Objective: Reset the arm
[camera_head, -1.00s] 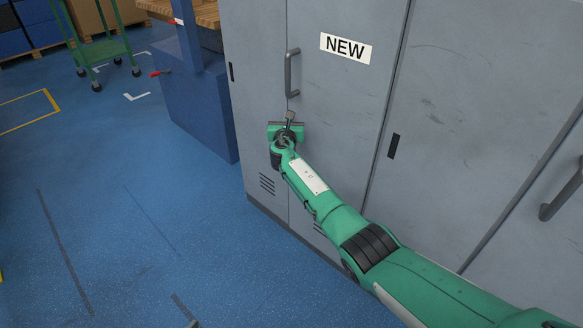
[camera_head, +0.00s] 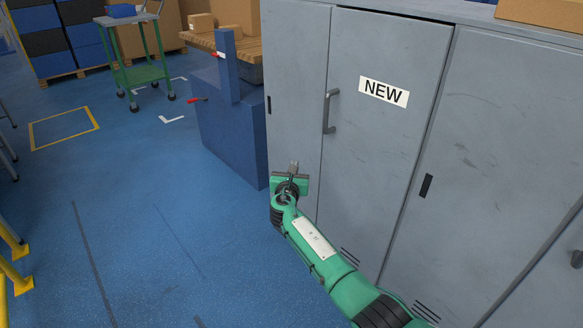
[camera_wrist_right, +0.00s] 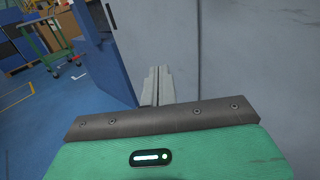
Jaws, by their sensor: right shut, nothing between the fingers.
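My right arm is green and reaches in from the bottom right of the head view. Its gripper (camera_head: 294,167) is shut and empty, in front of the lower part of the grey cabinet (camera_head: 376,150), left of and below the cabinet's door handle (camera_head: 330,111). In the right wrist view the two fingers (camera_wrist_right: 158,84) lie close together with nothing between them. I cannot tell how far they are from the cabinet face. My left gripper is not in view.
A blue machine-like block (camera_head: 228,130) stands left of the cabinet. A green cart (camera_head: 140,74) and dark crates on a pallet stand farther back. Yellow rails (camera_head: 12,262) are at the left edge. The blue floor between is open.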

